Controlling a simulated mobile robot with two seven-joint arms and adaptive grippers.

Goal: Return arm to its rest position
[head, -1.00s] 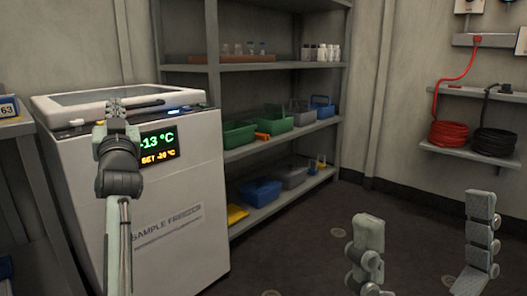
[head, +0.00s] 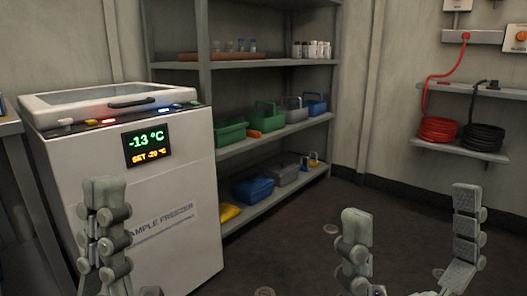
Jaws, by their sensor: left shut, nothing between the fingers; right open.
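My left gripper (head: 105,210) is low in the left of the head view, in front of the freezer's front face. Its fingers are together with nothing between them, and it covers part of the "SAMPLE FREEZER" label. My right gripper (head: 410,225) is at the bottom right, its two fingers wide apart and empty over the dark floor. The white sample freezer (head: 190,240) stands at the left with its lid (head: 105,98) down. Its display (head: 148,145) reads -13 °C, with a smaller set value in orange below.
A grey shelf rack (head: 270,140) holds green, blue and grey bins, bottles and a brown tray. A wall shelf (head: 455,152) at the right carries red (head: 439,129) and black (head: 482,137) coiled hoses.

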